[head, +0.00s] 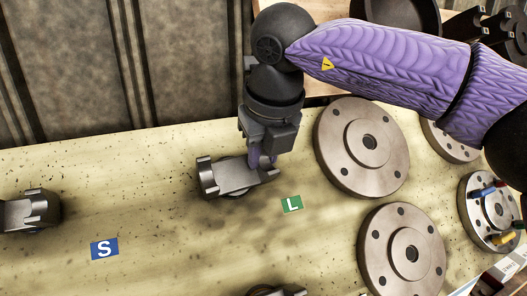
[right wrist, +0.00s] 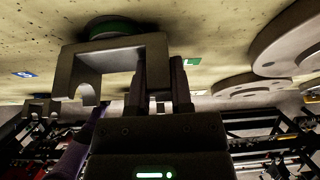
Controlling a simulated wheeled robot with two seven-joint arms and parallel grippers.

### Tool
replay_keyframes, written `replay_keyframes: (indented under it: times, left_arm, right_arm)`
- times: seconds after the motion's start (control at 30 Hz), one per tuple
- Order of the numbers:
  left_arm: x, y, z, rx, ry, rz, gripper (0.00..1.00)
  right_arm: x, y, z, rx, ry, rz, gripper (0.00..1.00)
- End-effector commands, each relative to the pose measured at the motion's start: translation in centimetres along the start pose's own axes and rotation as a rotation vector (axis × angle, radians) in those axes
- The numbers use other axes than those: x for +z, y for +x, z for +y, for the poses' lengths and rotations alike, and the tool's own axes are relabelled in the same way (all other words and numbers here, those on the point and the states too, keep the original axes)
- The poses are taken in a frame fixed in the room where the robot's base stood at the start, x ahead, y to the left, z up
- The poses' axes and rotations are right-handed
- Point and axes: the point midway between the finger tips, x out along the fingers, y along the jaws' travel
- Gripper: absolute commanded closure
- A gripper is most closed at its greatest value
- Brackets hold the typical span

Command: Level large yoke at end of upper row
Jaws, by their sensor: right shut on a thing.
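The large yoke (head: 222,177) is a grey metal fork with a shadow beneath it, at the pale board beside the green L label (head: 291,204). My right gripper (head: 262,162) comes down from above and is shut on the right end of this yoke. In the right wrist view the yoke (right wrist: 112,58) sits left of the fingers (right wrist: 163,88), its fork arms pointing toward the camera's lower side. A dark round part with a green band shows behind it. I cannot tell whether the yoke touches the board. My left gripper is not in view.
Another yoke (head: 30,212) lies at the left edge near the blue S label (head: 104,248). A further part (head: 275,291) is cut off at the bottom. Large round flanges (head: 345,155) (head: 388,262) stand right of the gripper. The board between the labels is clear.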

Motion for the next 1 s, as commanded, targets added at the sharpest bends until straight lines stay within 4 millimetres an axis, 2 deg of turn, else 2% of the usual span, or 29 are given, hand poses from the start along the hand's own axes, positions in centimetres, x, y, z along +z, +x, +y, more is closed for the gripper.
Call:
replay_keyframes:
  times: [0.53,0.73,1.0]
  left_arm:
    - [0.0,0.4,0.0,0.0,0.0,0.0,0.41]
    - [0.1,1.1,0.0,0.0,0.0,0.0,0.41]
    - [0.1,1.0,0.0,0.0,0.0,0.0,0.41]
  right_arm:
    - [-0.1,-0.3,0.0,0.002,0.002,-0.003,1.0]
    - [-0.1,-0.2,0.0,0.027,0.065,-0.004,1.0]
    - [0.0,-0.4,0.0,0.031,0.074,-0.004,1.0]
